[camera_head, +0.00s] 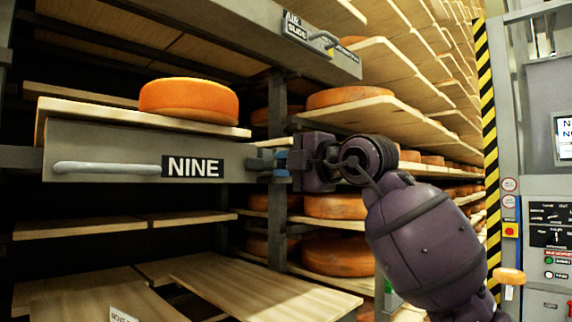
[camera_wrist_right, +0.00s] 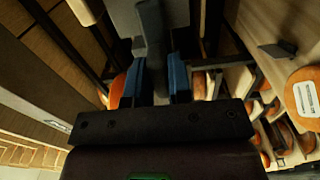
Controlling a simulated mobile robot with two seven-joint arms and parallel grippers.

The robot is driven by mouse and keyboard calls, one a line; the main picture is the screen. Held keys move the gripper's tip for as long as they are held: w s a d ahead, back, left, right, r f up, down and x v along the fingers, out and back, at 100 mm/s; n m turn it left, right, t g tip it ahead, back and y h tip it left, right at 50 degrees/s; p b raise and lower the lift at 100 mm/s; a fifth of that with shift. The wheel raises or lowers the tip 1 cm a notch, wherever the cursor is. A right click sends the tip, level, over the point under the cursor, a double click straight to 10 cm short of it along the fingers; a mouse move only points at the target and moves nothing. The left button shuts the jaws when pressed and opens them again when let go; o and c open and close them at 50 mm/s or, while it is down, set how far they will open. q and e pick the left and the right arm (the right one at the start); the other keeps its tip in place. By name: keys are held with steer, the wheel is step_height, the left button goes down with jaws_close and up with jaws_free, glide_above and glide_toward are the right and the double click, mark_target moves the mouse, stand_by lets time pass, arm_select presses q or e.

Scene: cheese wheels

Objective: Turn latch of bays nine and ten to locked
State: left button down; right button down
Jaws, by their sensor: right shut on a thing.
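The bay nine drawer front (camera_head: 100,140) is a grey panel with a long handle (camera_head: 105,168) and a black label (camera_head: 193,167) reading NINE. My right gripper (camera_head: 281,166) comes in from the right, with blue fingertips at the latch. No label for bay ten is readable. My left gripper is out of view.
An orange cheese wheel (camera_head: 188,101) lies on the board above the NINE panel. An upper drawer (camera_head: 240,25) with a handle projects overhead. More wheels (camera_head: 338,256) sit on shelves behind. A control panel (camera_head: 548,240) and striped post (camera_head: 487,130) stand at right.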

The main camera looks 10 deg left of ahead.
steer(key=c, duration=1.1)
jaws_free()
steer(key=shift+o, duration=0.3)
steer(key=shift+d, duration=0.1)
steer(key=b+v, duration=0.1)
steer(key=v, duration=0.9)
steer(key=shift+s+d+b, duration=0.25)
steer(key=shift+d+b, duration=0.05)
steer(key=shift+b, duration=0.1)
